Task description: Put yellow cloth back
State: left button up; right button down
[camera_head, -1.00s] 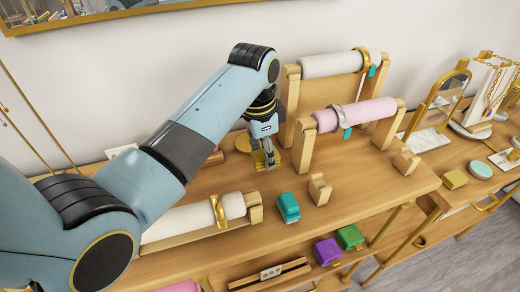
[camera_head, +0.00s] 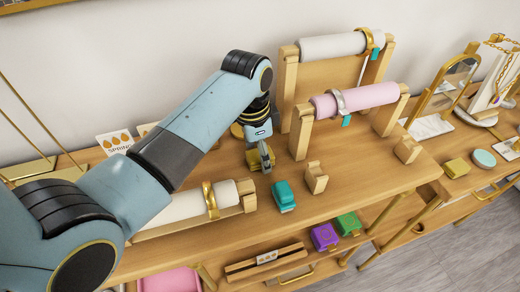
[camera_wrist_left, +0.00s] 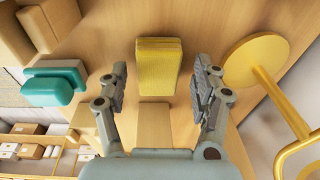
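The yellow cloth (camera_wrist_left: 158,66) is a small folded block on the wooden table, seen between and beyond my left fingers in the left wrist view. My left gripper (camera_wrist_left: 160,88) is open, one finger on each side of the cloth's line with a gap to both. In the head view my left gripper (camera_head: 260,160) points down close to the tabletop, behind the teal item (camera_head: 283,196); it mostly hides the cloth there. My right gripper is in neither view.
The teal item also shows in the left wrist view (camera_wrist_left: 55,84). A gold round base with a rod (camera_wrist_left: 255,62) stands close to the right finger. A small wooden stand (camera_head: 315,178), a pink roll (camera_head: 355,99) and a white roll (camera_head: 185,205) surround the gripper. A yellow block (camera_head: 457,168) sits on the right-hand table.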

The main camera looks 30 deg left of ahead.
aim_at(255, 157)
pick_arm(q)
jog(key=shift+r, duration=0.35)
notch_tip(255, 157, up, 12)
jog(key=s+b, duration=0.1)
jog(key=shift+s+a+f+b, duration=0.25)
jog(key=shift+s+b, duration=0.05)
dwell(0.3)
